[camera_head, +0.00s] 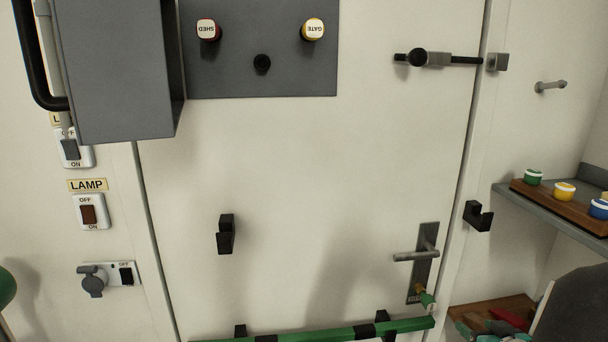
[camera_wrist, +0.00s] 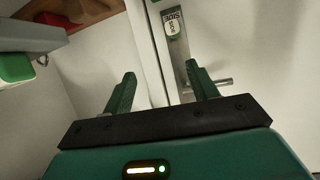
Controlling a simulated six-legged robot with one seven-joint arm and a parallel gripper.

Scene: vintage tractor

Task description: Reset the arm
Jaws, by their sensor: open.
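My gripper (camera_wrist: 160,69) shows in the wrist view with two dark green fingers spread apart and nothing between them. A metal lock plate with a lettered tag (camera_wrist: 172,24) lies beyond the fingertips, apart from them. A lever handle (camera_wrist: 212,82) shows behind the right finger. A key with a green tag (camera_head: 427,300) hangs at the lower end of the lock plate.
A green bar (camera_head: 350,331) crosses the door's bottom. Black hooks (camera_head: 226,235) stick out from the door and frame. A sliding bolt (camera_head: 437,59) is at upper right. A shelf (camera_head: 508,194) with colored-lid jars is at right. A grey box (camera_head: 117,70) and switches are at left.

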